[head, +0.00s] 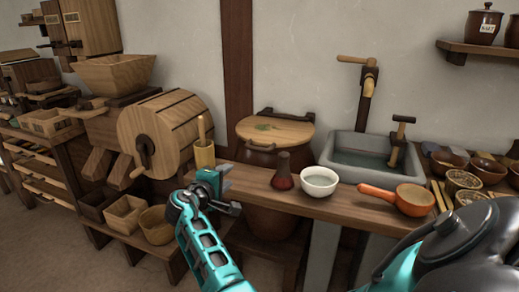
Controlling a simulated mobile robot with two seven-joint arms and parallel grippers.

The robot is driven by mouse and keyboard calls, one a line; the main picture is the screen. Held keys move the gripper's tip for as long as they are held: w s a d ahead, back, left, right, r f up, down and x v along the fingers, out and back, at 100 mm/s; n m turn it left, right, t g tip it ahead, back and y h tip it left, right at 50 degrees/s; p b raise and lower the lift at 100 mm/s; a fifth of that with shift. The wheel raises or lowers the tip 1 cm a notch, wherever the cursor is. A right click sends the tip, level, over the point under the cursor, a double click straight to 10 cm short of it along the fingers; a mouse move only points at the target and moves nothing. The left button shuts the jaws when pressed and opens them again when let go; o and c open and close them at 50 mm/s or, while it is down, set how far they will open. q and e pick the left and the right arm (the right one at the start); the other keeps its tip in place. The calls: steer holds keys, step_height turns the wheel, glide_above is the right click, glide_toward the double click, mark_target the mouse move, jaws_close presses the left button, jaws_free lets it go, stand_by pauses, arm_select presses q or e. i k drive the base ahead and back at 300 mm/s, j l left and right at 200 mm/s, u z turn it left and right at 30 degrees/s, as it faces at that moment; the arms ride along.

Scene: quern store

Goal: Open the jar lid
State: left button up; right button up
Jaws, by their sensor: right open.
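A large brown jar (262,157) stands against the wall behind the wooden bench, left of the sink. Its round wooden lid (290,131) sits on top and appears closed, with a green mark on it. The bench hides part of the jar, and its lower body shows below the bench. My right gripper (232,188) is at the bench's left end, in front of and to the left of the jar. It is open, appears empty, and is apart from the lid. My left gripper is not in view.
On the bench (338,209) stand a dark red bottle (283,178), a white bowl (318,183) and an orange ladle (405,197). A wooden cup with a pestle (204,153) is by my gripper. A stone sink (345,177) is right of the jar. A wooden drum mill (165,130) stands left.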

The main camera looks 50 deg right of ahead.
mark_target(271, 131)
steer(key=i+l, duration=0.1)
steer(key=l, duration=0.35)
steer(key=i+l, duration=0.1)
steer(key=l, duration=0.85)
steer(key=i, duration=0.05)
